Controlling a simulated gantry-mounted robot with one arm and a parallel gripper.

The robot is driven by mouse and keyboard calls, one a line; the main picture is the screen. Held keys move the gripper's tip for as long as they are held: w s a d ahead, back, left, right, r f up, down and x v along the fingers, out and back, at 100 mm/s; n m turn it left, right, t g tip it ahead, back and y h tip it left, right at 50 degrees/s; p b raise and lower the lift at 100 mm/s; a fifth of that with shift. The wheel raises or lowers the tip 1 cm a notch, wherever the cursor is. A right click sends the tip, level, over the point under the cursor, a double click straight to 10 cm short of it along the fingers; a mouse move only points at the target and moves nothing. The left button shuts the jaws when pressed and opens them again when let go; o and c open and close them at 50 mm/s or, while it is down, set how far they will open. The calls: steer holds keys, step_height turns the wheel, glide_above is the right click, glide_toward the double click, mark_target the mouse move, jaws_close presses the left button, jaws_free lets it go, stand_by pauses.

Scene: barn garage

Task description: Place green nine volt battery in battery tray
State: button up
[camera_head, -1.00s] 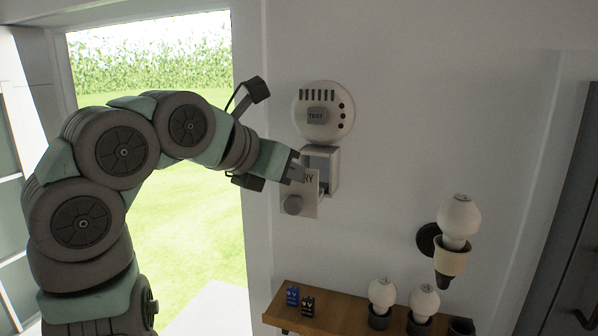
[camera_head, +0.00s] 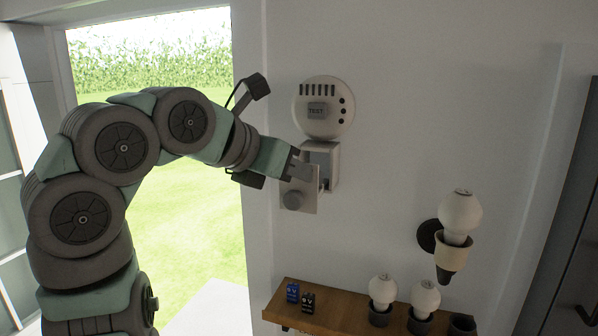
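The battery tray (camera_head: 299,197) is a light drawer with a round grey knob, pulled out below the round white detector (camera_head: 323,107) on the wall. Its open housing (camera_head: 331,153) is just behind and above it. My gripper (camera_head: 297,166) is at the upper left of the tray's front, touching or very close to it. The fingers are small and partly merge with the tray, so I cannot tell whether they are open or shut. I see no green nine volt battery; the tray's inside is hidden.
A wooden shelf (camera_head: 350,310) below holds a blue battery (camera_head: 292,292), a black battery (camera_head: 308,302), two bulbs in dark holders and an empty dark holder (camera_head: 462,325). A wall lamp (camera_head: 459,222) is at right. The wall between detector and lamp is clear.

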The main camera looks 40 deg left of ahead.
steer(key=shift+r, duration=0.1)
steer(key=shift+r+p, duration=0.2)
steer(key=shift+p, duration=0.25)
steer(key=shift+s+b, duration=0.3)
steer(key=b+v, duration=0.2)
steer(key=v, duration=0.9)
steer(key=shift+s+d+r, duration=0.1)
